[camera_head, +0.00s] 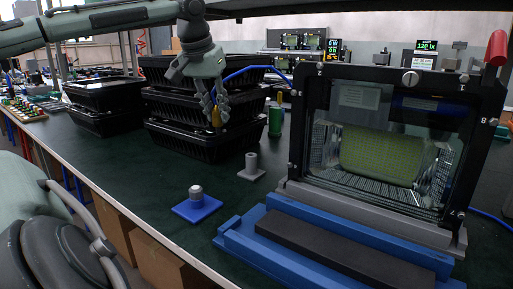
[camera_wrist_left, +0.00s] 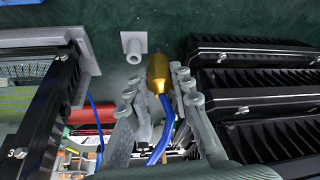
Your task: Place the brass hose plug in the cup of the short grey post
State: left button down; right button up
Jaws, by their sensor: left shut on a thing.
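The brass hose plug (camera_head: 216,117) hangs in my left gripper (camera_head: 215,98), in front of the stacked black housings. In the left wrist view the plug (camera_wrist_left: 158,70) sits between the fingers of my left gripper (camera_wrist_left: 160,92), with a blue hose (camera_wrist_left: 163,130) running from its rear. The short grey post (camera_head: 251,163) stands upright on a square grey base, lower and to the right of the plug in the head view. It also shows in the left wrist view (camera_wrist_left: 134,46), left of the plug's tip and apart from it. My right gripper is not in view.
A blue-based post (camera_head: 196,200) stands nearer the front edge. A green cylinder (camera_head: 275,122) is behind the grey post. Black housings (camera_head: 185,145) are stacked at left, and a framed floodlight (camera_head: 300,130) stands at right. The dark bench top around the posts is clear.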

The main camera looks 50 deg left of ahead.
pick_arm(q)
jog(key=w+f, duration=0.1)
jog(key=w, duration=0.1)
jog(key=w+d+f, duration=0.1)
jog(key=w+f, duration=0.1)
jog(key=w, duration=0.1)
jog(key=w+f, duration=0.2)
jog(key=w, duration=0.1)
jog(key=shift+d, duration=0.35)
jog(key=f, duration=0.2)
jog(key=w+f, duration=0.1)
jog(key=f, duration=0.1)
jog(key=shift+d+f+b, duration=0.15)
jog(key=shift+f+b, duration=0.1)
jog(key=shift+b, duration=0.1)
jog(key=shift+s, duration=0.1)
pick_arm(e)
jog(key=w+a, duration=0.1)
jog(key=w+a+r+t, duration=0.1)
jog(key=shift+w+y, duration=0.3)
pick_arm(q)
jog(key=c, duration=1.3)
grip_release()
jog(key=shift+c, duration=0.2)
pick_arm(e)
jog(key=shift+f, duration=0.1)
pick_arm(q)
jog(key=shift+r, duration=0.1)
